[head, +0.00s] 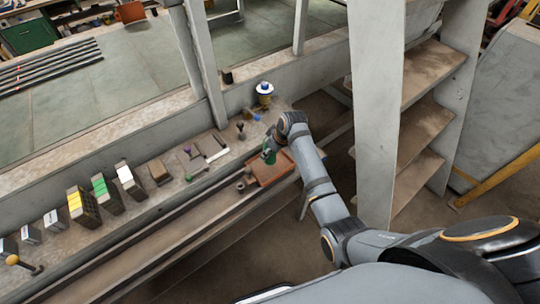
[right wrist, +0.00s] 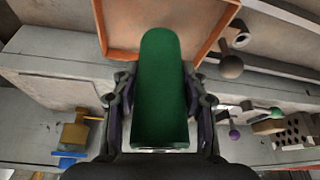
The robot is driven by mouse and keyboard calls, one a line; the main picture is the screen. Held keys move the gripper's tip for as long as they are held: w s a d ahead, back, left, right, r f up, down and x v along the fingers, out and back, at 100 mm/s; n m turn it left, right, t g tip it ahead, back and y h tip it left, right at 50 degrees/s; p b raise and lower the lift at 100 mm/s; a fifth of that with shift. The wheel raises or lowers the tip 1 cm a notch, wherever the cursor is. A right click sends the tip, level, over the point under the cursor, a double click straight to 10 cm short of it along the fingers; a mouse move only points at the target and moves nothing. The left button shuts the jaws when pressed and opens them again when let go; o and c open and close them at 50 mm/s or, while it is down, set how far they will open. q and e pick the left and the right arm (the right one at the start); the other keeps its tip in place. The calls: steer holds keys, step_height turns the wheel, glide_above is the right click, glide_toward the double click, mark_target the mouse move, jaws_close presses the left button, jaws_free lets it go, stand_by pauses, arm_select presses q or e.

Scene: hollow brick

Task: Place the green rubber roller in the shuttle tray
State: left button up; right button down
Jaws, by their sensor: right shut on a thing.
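The green rubber roller (head: 269,157) is between the fingers of my right gripper (head: 274,147). In the right wrist view the roller (right wrist: 161,85) stretches away from the palm, with the two dark fingers of my right gripper (right wrist: 160,105) pressed on either side of it. An orange-brown shallow tray (head: 268,178), which looks like the shuttle tray, lies beneath and beside the roller. In the right wrist view the roller's far end overlaps the tray's floor (right wrist: 125,18); whether they touch I cannot tell. My left gripper is not in view.
Small round dark parts (head: 245,184) sit at the tray's left. A ledge behind carries several upright boxes, such as a green-and-white one (head: 106,193), and a white-and-blue topped yellow item (head: 264,92). A pale post (head: 376,120) and shelves stand at right.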

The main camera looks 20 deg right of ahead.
mark_target(270, 156)
steer(key=shift+w+f, duration=0.2)
steer(key=shift+f, duration=0.1)
step_height(270, 156, down, 2)
steer(key=shift+f+p, duration=0.2)
steer(key=shift+p, duration=0.55)
steer(key=shift+f, duration=0.2)
steer(key=shift+f, duration=0.1)
steer(key=c, duration=0.7)
jaws_free()
steer(key=shift+s+f, duration=0.1)
steer(key=shift+r, duration=0.25)
steer(key=b+v, duration=0.1)
steer(key=v, duration=1)
steer(key=shift+s+d+r, duration=0.1)
steer(key=shift+d+r, duration=0.05)
steer(key=shift+r, duration=0.25)
